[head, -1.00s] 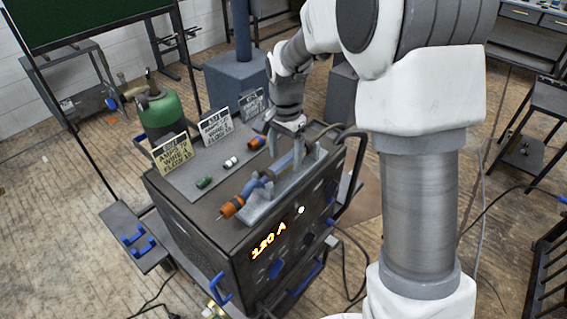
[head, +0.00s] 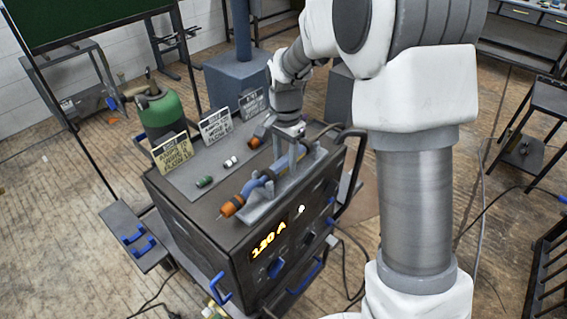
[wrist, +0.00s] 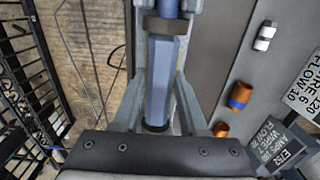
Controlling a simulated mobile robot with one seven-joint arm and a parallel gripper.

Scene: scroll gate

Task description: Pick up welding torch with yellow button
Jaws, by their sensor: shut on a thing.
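The welding torch has a blue body (head: 257,184) and an orange front end (head: 231,206). It lies along a grey stand (head: 262,208) on top of the welding machine. My gripper (head: 294,144) is over the rear part of the torch. In the wrist view my gripper (wrist: 162,85) has a grey finger on each side of the blue torch handle (wrist: 164,72) and is shut on it. I cannot tell whether the torch is clear of the stand. No yellow button shows.
The dark welding machine (head: 190,218) has a lit "120 A" display. On its top are green (head: 204,182), white (head: 230,161) and orange (head: 256,140) small cylinders and several standing cards (head: 172,152). A green gas bottle (head: 162,110) stands behind. A black handle (head: 352,180) runs along the right side.

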